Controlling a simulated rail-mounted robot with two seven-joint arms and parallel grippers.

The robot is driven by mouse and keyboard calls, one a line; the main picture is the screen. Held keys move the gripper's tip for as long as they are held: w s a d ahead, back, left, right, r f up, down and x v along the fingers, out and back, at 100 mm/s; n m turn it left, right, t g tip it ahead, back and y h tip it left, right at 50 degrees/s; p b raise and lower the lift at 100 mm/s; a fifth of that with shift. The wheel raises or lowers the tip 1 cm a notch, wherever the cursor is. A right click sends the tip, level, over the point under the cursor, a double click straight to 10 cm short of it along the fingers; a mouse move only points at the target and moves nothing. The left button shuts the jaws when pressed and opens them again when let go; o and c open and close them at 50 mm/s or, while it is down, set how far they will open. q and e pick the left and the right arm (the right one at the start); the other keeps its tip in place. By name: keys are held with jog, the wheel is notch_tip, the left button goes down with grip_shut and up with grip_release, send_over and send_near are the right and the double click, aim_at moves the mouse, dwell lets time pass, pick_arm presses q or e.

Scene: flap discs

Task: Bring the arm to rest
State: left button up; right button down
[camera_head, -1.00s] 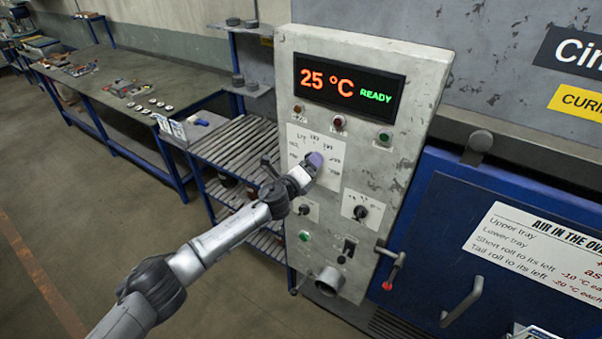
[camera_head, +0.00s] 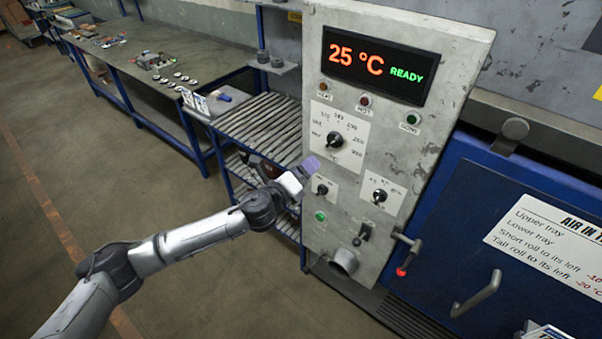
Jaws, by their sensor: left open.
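My left arm comes in from the lower left. Its gripper (camera_head: 307,170) is open, with purple fingertips, in front of the grey control panel (camera_head: 424,135). In the picture it lies below the large temperature dial (camera_head: 336,140) and just above a smaller knob (camera_head: 321,190). No object shows in the gripper. I cannot tell exactly how far it is from the panel face, but the large dial is uncovered. My right gripper is out of view.
The display (camera_head: 378,65) reads 25 °C READY. A slatted rack (camera_head: 262,125) stands left of the panel, beside a long workbench (camera_head: 125,65) with small parts. A blue oven door (camera_head: 470,220) with a handle (camera_head: 477,295) is at right. Floor at lower left is clear.

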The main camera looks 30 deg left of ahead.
pick_arm(q)
jog(key=shift+s+a, duration=0.1)
jog(key=shift+s, duration=0.3)
dwell(0.3)
